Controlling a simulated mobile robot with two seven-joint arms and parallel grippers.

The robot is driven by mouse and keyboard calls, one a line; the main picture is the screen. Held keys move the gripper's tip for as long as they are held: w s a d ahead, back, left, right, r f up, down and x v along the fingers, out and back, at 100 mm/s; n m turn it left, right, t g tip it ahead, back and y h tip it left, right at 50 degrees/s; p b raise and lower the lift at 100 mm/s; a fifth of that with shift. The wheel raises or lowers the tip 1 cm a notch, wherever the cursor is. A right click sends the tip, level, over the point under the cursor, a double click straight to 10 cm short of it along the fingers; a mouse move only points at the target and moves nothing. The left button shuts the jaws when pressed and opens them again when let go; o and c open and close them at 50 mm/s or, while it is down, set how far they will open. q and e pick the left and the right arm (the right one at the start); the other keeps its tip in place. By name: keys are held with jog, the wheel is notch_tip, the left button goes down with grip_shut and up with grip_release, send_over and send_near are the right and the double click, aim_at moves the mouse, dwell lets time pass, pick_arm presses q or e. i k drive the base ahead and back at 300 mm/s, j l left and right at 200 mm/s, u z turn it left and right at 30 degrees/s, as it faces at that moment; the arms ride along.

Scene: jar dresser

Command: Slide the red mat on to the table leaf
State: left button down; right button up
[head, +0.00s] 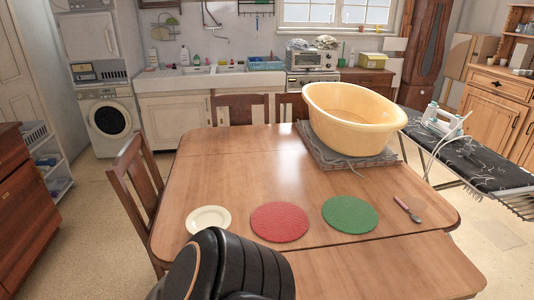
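The red mat (279,222) is round and lies flat on the wooden table (230,170), in from its near edge. The table leaf (390,270) is the wooden strip along the near side, beyond a seam below the mats. The red mat is on the main top, just on the far side of that seam. Neither of my grippers is in view.
A white plate (208,219) lies left of the red mat, and a green mat (349,214) right of it. A yellow tub (354,117) stands behind. A black padded shape (245,268) hides the leaf's left part; its visible right part is bare.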

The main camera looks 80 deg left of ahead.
aim_at(276, 222)
jog(key=k+j+z, duration=0.45)
jog(key=k+j, duration=0.3)
jog(key=k, duration=0.15)
jog(key=k+j+z, duration=0.1)
jog(key=k+j, duration=0.15)
jog(key=k, duration=0.2)
jog(key=k+j+z, duration=0.1)
jog(key=k+j, duration=0.15)
jog(key=k, duration=0.2)
jog(key=k+j, duration=0.2)
jog(key=k, duration=0.25)
